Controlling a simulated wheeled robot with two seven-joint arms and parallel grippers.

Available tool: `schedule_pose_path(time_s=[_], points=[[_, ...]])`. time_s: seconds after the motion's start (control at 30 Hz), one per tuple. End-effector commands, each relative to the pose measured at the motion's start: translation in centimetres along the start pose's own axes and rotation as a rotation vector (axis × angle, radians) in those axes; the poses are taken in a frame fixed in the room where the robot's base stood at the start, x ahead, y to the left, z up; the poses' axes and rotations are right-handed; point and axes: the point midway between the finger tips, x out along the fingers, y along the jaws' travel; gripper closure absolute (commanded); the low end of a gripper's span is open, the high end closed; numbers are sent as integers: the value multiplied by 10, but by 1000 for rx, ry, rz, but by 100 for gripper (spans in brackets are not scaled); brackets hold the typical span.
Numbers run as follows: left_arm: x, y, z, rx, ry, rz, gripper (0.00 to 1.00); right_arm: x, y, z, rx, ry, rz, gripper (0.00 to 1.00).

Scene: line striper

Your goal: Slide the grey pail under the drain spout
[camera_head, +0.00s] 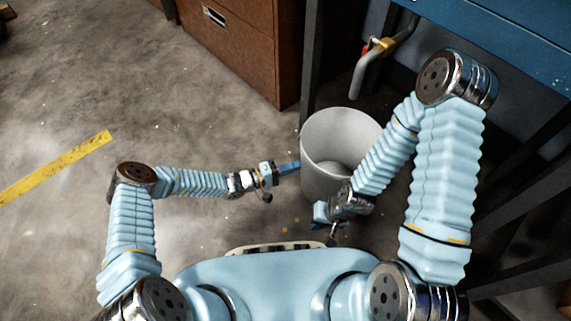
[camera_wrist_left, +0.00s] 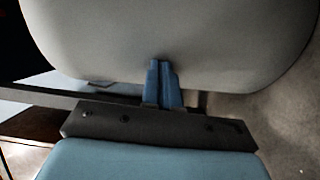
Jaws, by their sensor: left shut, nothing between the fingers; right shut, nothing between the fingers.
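The grey pail (camera_head: 318,150) stands upright on the concrete floor, open at the top, with its inside looking empty. The drain spout (camera_head: 358,78) is a bent grey pipe ending above and behind the pail's rim. My left gripper (camera_head: 291,166) is shut and empty, at the pail's left side. In the left wrist view its blue fingers (camera_wrist_left: 163,80) overlap the pail wall (camera_wrist_left: 165,30); whether they touch cannot be told. My right gripper (camera_head: 321,213) is shut and empty, low in front of the pail. My right forearm hides the pail's right side.
A yellow and red valve (camera_head: 382,46) sits on the spout pipe under a blue bench (camera_head: 510,40). Dark bench legs (camera_head: 312,60) stand behind and right of the pail. A brown cabinet (camera_head: 245,45) is at the back. The floor at left is clear, with a yellow line (camera_head: 60,165).

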Motion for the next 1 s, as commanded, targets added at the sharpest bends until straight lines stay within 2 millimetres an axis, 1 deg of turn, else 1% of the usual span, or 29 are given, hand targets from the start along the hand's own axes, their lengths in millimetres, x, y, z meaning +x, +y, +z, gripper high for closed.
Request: schedule_pose_path(time_s=[0.27, 0.37, 0.47, 0.5, 0.53, 0.57, 0.6, 0.8, 0.9, 1.0], points=[[-1, -1, -1, 1, 0, 1, 100, 2, 1, 0, 0, 0, 0, 100], [-6, -3, -8, 3, 0, 0, 100, 7, 2, 0, 0, 1, 0, 100], [-16, -6, -21, 4, -1, -1, 100, 17, 6, 0, 0, 2, 0, 100], [-22, -6, -28, 6, -2, -1, 100, 22, 8, 0, 1, 3, 0, 100], [-27, -5, -32, 4, -3, -1, 100, 23, 8, 0, 1, 4, 0, 100], [-36, 0, -30, 1, -2, -1, 100, 15, 5, 0, 1, 3, 0, 100], [-47, 1, -30, 0, -1, -2, 100, 12, 4, 0, 1, 3, 0, 100], [-92, 1, -30, 0, -2, 0, 100, 8, 3, 0, 0, 2, 0, 100], [-108, 0, -29, 0, -4, 0, 100, 7, 2, 0, 0, 1, 0, 100], [-118, 0, -29, -1, -5, 0, 100, 7, 2, 0, 0, 1, 0, 100]])
